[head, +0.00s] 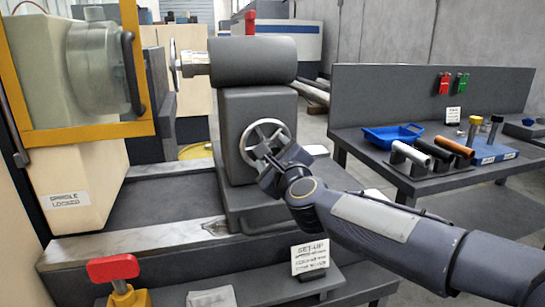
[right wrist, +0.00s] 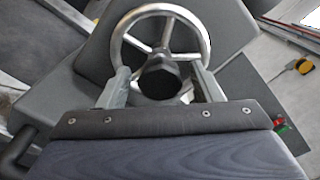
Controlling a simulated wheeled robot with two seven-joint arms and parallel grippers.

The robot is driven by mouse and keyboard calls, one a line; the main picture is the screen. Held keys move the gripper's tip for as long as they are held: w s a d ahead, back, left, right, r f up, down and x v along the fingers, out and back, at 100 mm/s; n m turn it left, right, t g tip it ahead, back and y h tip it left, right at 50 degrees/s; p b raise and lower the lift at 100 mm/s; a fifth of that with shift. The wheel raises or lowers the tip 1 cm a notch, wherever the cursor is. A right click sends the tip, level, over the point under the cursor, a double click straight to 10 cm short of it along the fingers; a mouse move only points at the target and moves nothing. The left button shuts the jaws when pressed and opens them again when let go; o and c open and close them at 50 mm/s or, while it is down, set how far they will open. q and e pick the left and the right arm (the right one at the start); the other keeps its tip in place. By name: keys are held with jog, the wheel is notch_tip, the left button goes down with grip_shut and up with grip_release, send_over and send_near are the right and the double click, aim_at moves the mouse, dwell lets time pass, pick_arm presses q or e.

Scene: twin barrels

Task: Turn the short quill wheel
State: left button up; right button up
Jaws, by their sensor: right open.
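A silver spoked handwheel (head: 265,143) with a dark hub sits on the front of the grey tailstock (head: 250,110). My right gripper (head: 272,172) is at the lower part of this wheel in the head view and hides some of it. In the right wrist view the wheel (right wrist: 160,40) fills the top middle. My right gripper (right wrist: 160,72) is open there, with one finger on each side of the dark hub, near the lower rim. I cannot tell whether the fingers touch the wheel. My left gripper is not in view.
The spindle housing (head: 80,90) with a yellow-framed guard stands at the left. A red-handled yellow item (head: 118,275) and a set-up sign (head: 310,257) are in front. A bench at the right holds a blue tray (head: 393,135) and several cylinders.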

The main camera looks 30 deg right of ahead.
jog(key=shift+w, duration=0.25)
jog(key=c, duration=1)
jog(key=shift+n, duration=0.3)
